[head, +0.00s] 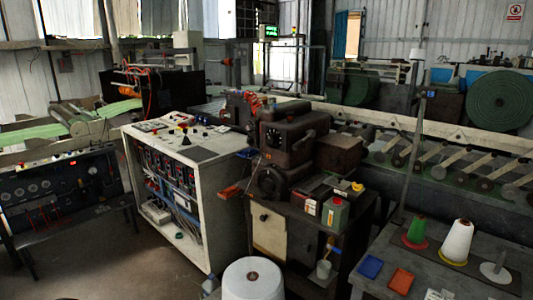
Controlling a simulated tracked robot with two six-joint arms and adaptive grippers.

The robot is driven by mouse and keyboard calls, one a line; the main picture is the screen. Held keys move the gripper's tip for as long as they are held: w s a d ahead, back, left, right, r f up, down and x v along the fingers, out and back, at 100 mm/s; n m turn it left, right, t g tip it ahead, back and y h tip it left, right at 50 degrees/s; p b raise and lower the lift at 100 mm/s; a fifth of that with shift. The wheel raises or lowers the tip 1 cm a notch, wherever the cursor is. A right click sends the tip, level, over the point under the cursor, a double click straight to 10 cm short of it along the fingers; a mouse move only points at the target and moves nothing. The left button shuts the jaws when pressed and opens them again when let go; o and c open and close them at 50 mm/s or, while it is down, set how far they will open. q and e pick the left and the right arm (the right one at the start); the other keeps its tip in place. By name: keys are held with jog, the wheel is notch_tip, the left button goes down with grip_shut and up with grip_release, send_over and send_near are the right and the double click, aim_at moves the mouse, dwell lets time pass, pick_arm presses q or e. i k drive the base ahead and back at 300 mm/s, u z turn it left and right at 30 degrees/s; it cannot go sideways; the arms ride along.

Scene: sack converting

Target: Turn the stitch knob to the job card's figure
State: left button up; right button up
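A dark brown sewing-machine-like head (292,130) stands on a dark cabinet (295,232) near the middle of the head view. A small round dial with pale marks (306,135) sits on its front face; it may be the stitch knob, but its figures are too small to read. A larger dark round wheel (270,181) is below it. I cannot make out a job card for sure; pale sheets (152,126) lie on the white console's top. Neither of my grippers is in view, and nothing touches the dial.
A white open-sided console (185,236) stands left of the machine. Bare floor shows at lower left.

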aim_at(271, 139)
jog(key=u, duration=0.9)
jog(key=i, duration=1.9)
jog(key=z, duration=0.6)
